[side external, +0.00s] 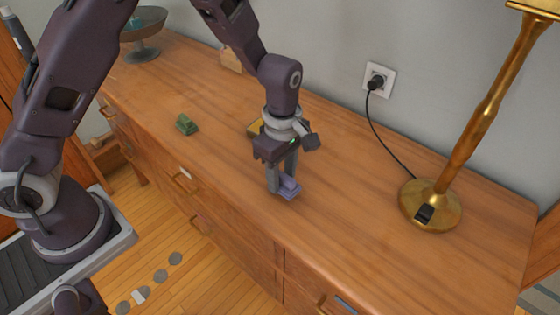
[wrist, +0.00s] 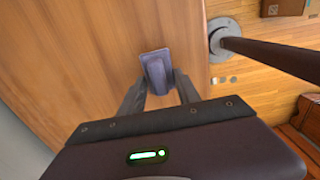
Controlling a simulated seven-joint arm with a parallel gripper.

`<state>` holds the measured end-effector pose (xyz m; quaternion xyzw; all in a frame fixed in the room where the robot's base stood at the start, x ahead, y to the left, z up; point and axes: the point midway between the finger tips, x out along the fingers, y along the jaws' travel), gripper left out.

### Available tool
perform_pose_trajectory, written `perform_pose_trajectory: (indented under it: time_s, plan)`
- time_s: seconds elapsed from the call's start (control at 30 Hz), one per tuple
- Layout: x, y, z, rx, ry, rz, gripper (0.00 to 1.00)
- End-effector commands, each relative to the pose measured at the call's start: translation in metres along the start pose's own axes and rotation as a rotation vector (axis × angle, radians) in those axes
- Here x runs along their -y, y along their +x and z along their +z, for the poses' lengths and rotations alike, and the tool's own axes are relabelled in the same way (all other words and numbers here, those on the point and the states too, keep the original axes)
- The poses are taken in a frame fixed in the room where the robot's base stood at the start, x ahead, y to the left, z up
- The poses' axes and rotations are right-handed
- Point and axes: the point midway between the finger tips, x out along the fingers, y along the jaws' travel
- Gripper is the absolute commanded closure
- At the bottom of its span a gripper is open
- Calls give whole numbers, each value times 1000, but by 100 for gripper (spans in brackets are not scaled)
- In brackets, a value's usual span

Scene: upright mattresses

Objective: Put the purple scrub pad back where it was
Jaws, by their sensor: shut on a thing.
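The purple scrub pad (side external: 289,188) is a small block at the lower end of my gripper (side external: 283,185), over the wooden dresser top (side external: 350,210). My gripper is shut on the pad. In the wrist view the pad (wrist: 156,69) sits between the two fingertips of my gripper (wrist: 158,80). I cannot tell whether the pad touches the dresser top or is slightly above it.
A green object (side external: 187,124) stands left of my gripper. A brass lamp (side external: 430,203) stands at right, and a bowl on a stand (side external: 143,35) at the far left. The dresser between gripper and lamp is clear.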

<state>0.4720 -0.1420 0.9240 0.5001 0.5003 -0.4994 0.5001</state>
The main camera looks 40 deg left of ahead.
Motion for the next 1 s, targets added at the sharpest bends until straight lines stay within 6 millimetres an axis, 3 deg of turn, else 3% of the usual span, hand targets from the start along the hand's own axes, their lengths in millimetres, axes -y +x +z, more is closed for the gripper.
perform_pose_trajectory:
  time_s: [0.2, 1.0]
  plan:
    - [0, 12, 0, 1, -1, 0, 100]
    - [0, 21, 0, 1, 0, 0, 100]
